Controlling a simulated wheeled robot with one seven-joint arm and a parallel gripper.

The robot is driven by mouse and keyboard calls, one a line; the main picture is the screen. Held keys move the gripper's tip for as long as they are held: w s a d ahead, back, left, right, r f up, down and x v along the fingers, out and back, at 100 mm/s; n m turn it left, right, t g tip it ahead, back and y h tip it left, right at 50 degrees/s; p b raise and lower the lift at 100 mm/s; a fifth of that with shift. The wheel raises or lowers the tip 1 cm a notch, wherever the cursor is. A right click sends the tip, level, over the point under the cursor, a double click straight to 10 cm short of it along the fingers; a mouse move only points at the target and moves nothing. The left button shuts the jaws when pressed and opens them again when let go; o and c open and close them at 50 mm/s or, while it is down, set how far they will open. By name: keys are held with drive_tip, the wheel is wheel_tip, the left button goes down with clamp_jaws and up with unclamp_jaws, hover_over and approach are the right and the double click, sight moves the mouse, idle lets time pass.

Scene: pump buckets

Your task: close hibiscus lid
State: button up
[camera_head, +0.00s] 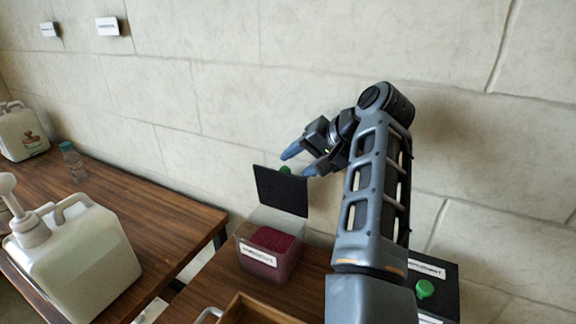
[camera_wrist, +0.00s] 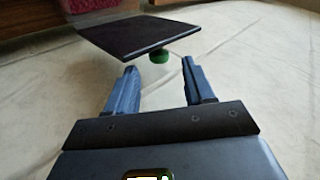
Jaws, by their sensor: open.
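A clear bin (camera_head: 268,250) filled with dark red contents stands on the lower table, with a white label on its front that is too small to read. Its black lid (camera_head: 281,191) stands open, raised at the back of the bin. A green knob (camera_head: 285,170) shows behind the lid's upper edge. In the wrist view the lid (camera_wrist: 138,35) is ahead of my gripper, and its knob (camera_wrist: 159,56) lies between the lines of the fingers, beyond their tips. My gripper (camera_head: 298,161) is open and empty beside the lid's top; it also shows in the wrist view (camera_wrist: 158,75).
A second bin with a shut black lid and green knob (camera_head: 425,289) stands right of my arm. A wooden tray (camera_head: 246,311) is in front. A white pump jug (camera_head: 82,262) and a small bottle (camera_head: 73,162) stand on the left table. The stone wall is close behind the lid.

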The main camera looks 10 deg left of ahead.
sight(289, 170)
drive_tip(key=shift+x, duration=2)
drive_tip(key=shift+c, duration=0.3)
clamp_jaws()
